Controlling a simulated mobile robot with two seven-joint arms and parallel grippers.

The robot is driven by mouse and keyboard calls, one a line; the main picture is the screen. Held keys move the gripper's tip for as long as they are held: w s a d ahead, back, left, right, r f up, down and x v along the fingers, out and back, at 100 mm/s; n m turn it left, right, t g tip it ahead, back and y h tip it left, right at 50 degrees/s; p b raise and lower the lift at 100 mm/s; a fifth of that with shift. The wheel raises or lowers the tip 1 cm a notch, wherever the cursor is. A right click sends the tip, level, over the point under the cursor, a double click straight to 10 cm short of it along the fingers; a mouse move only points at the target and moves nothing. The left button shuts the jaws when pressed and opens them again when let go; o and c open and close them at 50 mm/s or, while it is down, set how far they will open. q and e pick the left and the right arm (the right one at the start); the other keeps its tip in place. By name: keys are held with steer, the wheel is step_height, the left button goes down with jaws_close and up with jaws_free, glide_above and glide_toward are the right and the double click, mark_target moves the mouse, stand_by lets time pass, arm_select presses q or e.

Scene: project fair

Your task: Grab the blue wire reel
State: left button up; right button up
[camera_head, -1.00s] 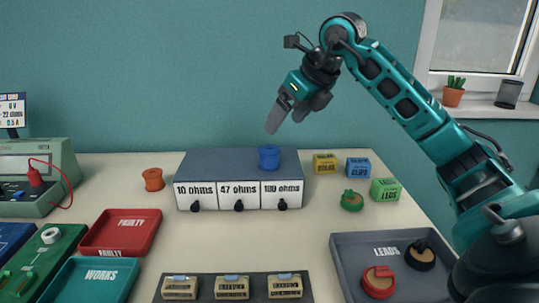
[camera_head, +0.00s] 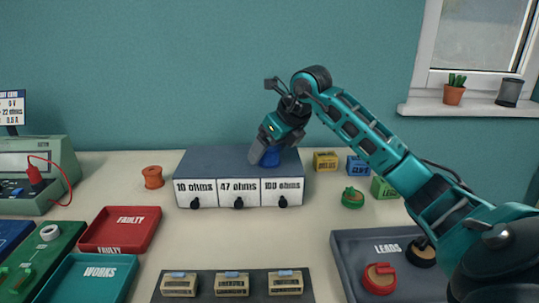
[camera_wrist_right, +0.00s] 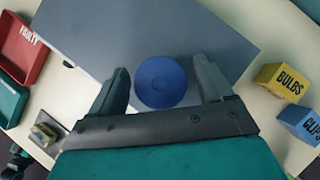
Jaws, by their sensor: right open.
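The blue wire reel (camera_head: 270,158) stands on top of the grey drawer unit (camera_head: 215,160), toward its right end. In the head view my right gripper (camera_head: 262,154) is down at the reel and partly hides it. In the right wrist view the reel (camera_wrist_right: 161,82) shows from above between the two fingers of my right gripper (camera_wrist_right: 163,88). The fingers are open, with a gap on either side of the reel. My left gripper is not in view.
An orange reel (camera_head: 153,177) stands left of the drawer unit and a green reel (camera_head: 352,197) right of it. Yellow (camera_head: 325,161) and blue (camera_head: 358,166) boxes stand near its right end. A red tray (camera_head: 120,229) and a grey leads tray (camera_head: 350,258) lie in front.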

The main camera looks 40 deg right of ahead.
steer(key=c, duration=1.1)
steer(key=shift+o, duration=0.2)
